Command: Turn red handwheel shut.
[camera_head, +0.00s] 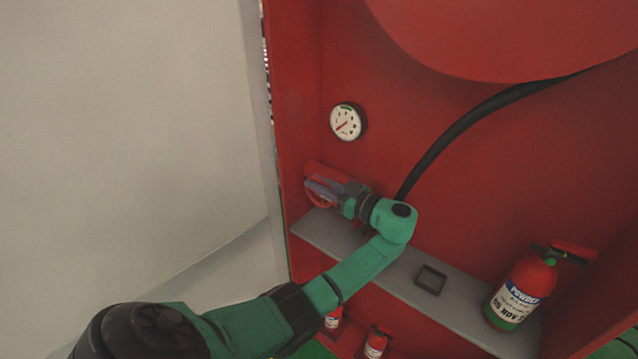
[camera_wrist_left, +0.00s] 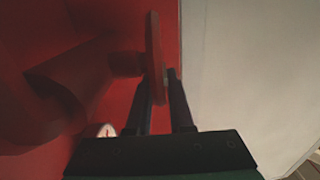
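The red handwheel (camera_head: 313,194) is at the left of the red cabinet's back wall, below the gauge and just above the grey shelf. My left gripper (camera_head: 325,188) reaches it from the front and partly covers it. In the left wrist view the handwheel (camera_wrist_left: 154,50) shows nearly edge-on, with a red valve body behind it on the left. My right gripper is not in view.
A round gauge (camera_head: 348,121) is above the handwheel. The grey shelf (camera_head: 385,270) holds a small dark square holder (camera_head: 430,279) and a red fire extinguisher (camera_head: 520,290). A black hose (camera_head: 450,135) hangs from the large red reel (camera_head: 510,35). A pale wall (camera_head: 130,130) stands close on the left.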

